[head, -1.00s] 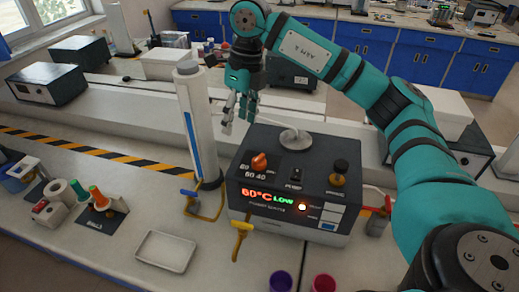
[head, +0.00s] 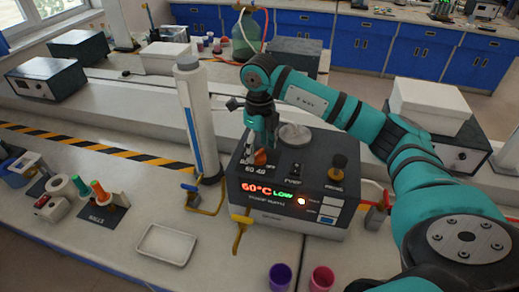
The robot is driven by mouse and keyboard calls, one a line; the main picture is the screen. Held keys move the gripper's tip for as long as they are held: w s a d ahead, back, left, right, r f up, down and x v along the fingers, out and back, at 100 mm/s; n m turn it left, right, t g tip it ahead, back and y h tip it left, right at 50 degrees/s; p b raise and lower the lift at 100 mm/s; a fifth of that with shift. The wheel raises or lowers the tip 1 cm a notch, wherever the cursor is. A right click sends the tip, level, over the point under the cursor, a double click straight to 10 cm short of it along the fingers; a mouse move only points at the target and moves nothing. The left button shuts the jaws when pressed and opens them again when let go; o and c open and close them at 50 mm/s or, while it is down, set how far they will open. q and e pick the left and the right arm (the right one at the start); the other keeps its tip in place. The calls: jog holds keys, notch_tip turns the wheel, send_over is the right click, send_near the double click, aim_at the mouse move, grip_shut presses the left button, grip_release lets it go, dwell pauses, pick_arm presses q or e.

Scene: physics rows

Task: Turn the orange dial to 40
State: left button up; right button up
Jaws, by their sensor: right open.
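The orange dial (head: 261,157) sits on the sloped top of a dark box-shaped device (head: 268,216), at its left. Small numbers are printed around it, with 60 and 40 readable below it. The lit display (head: 267,189) reads 60°C LOW. My right gripper (head: 260,150) points down right over the dial, its open fingers beside it and partly hiding it. I cannot tell whether the fingers touch the dial. My left gripper is not in view.
A black PUMP switch (head: 295,170) and a brass-coloured knob (head: 337,174) share the device's top. A tall white cylinder (head: 198,120) stands close at its left. A white tray (head: 167,245) and purple (head: 280,277) and red (head: 321,279) cups are in front.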

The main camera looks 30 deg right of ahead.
jog(key=shift+w+f, duration=0.1)
jog(key=shift+f, duration=1.1)
jog(key=c, duration=1.1)
jog(key=shift+c, duration=0.2)
